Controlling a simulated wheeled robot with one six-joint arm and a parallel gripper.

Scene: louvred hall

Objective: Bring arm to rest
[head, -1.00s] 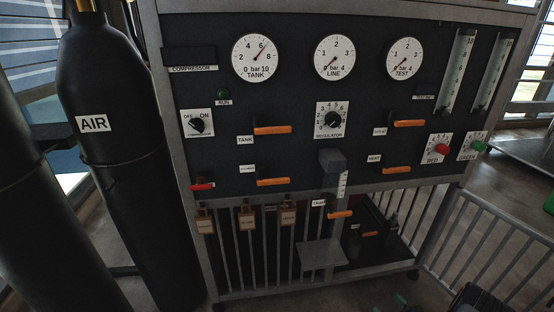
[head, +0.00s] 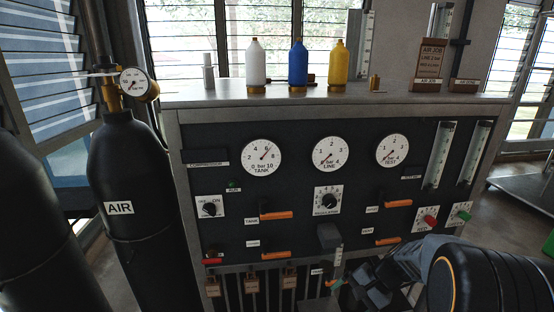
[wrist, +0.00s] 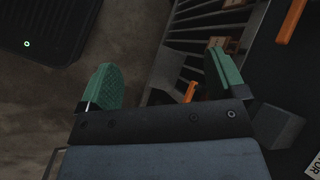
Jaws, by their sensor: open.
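My gripper (wrist: 160,78) shows in the wrist view with its two green fingertips wide apart and nothing between them. Bare floor and the slatted lower front of the test bench lie beyond the fingers. In the head view my arm reaches in from the lower right, in front of the bench's lower right part. A green fingertip shows near the small scale below the panel. The black panel (head: 292,190) carries TANK (head: 261,157), LINE (head: 330,153) and TEST (head: 392,151) gauges, a regulator knob (head: 328,201) and orange lever handles (head: 277,215). My arm hides part of the lower right.
White (head: 256,65), blue (head: 298,66) and yellow (head: 337,66) bottles stand on the bench top, with an AIR JOB sign (head: 430,60) to their right. A black AIR cylinder (head: 135,165) stands at left. Tagged padlocks (head: 250,284) hang below the panel. Floor is open at far right.

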